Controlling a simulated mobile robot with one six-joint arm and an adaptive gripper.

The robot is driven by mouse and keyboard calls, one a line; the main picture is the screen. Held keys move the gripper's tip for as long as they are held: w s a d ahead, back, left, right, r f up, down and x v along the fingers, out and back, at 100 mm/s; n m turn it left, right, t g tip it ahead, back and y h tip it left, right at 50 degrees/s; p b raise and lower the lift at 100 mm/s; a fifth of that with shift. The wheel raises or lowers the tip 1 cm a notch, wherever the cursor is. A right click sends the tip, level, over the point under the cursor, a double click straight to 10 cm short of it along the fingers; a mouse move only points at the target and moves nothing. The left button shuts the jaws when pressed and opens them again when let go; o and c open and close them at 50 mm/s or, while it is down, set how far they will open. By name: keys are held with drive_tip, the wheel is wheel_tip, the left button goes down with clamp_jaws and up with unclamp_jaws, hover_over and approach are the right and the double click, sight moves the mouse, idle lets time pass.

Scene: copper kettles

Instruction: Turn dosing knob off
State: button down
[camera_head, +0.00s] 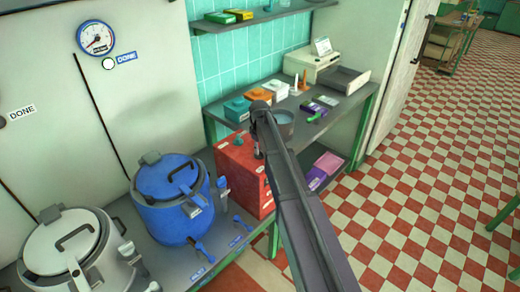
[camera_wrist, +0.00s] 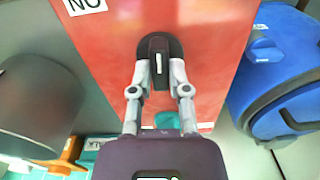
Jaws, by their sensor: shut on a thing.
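The dosing knob (camera_wrist: 158,48) is a dark round knob with a raised grip bar and a white mark, on a red panel. In the wrist view its bar stands upright in the picture. My gripper (camera_wrist: 158,72) has one finger on each side of the bar and is shut on it. In the head view the red box (camera_head: 237,166) stands at the end of the counter, and my gripper (camera_head: 258,152) is at its top edge; my arm hides the knob there. A white label (camera_wrist: 85,5) reads "NO" as pictured, partly cut off.
A blue kettle (camera_head: 172,212) stands left of the red box and a white kettle (camera_head: 58,250) further left. A grey pot (camera_head: 284,118) is behind my arm. The checkered floor at right is open.

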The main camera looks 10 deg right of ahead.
drive_tip(key=m, duration=0.8)
drive_tip(key=shift+m, duration=0.3)
idle(0.4)
drive_tip(key=c, duration=0.6)
unclamp_jaws()
drive_tip(key=shift+r, duration=0.1)
